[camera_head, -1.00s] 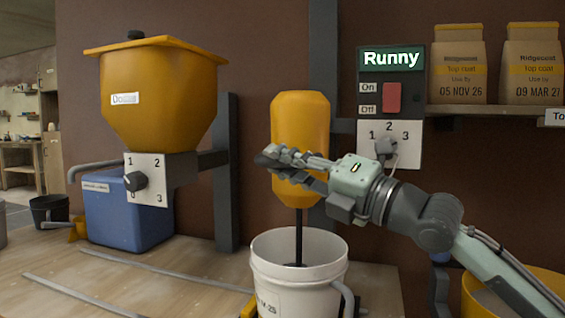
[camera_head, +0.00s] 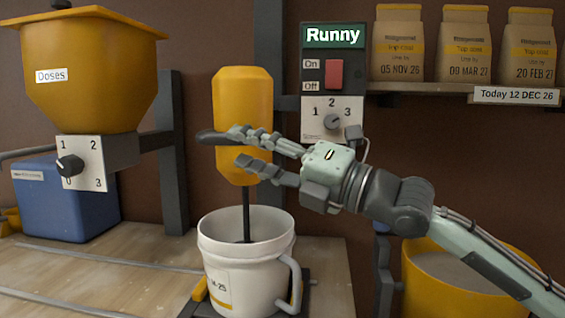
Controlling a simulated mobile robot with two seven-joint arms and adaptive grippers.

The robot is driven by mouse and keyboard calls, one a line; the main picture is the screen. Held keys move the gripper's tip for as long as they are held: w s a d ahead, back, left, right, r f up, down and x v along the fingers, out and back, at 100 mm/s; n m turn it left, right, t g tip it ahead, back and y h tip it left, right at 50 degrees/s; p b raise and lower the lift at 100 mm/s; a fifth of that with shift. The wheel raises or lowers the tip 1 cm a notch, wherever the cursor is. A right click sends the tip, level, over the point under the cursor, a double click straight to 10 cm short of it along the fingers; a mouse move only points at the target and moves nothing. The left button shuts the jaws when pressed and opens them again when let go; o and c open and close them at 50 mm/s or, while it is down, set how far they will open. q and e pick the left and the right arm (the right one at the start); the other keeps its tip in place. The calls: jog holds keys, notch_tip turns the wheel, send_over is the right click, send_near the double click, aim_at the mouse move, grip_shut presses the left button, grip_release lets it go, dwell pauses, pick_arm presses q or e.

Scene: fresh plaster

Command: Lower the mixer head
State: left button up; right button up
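The yellow mixer head (camera_head: 243,95) is on the wall mount, with its dark shaft (camera_head: 246,210) reaching down inside the rim of the white bucket (camera_head: 225,255). A dark handle (camera_head: 208,137) sticks out left across the front of the head. My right gripper (camera_head: 240,148) is in front of the head, coming from the right. Its two fingers are spread apart, the upper one level with the handle and the lower one below it. I cannot tell whether the upper finger touches the handle. My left gripper is out of view.
A control panel (camera_head: 318,75) reads "Runny" and has a red switch (camera_head: 334,74) and a dial (camera_head: 333,122), close above my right wrist. A yellow hopper (camera_head: 95,85) stands left. Bags (camera_head: 463,50) line the shelf. A yellow tub (camera_head: 418,290) is below my forearm.

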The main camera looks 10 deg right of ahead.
jog(key=v, duration=0.7)
jog(key=shift+s+d+f, duration=0.1)
jog(key=shift+s, duration=0.05)
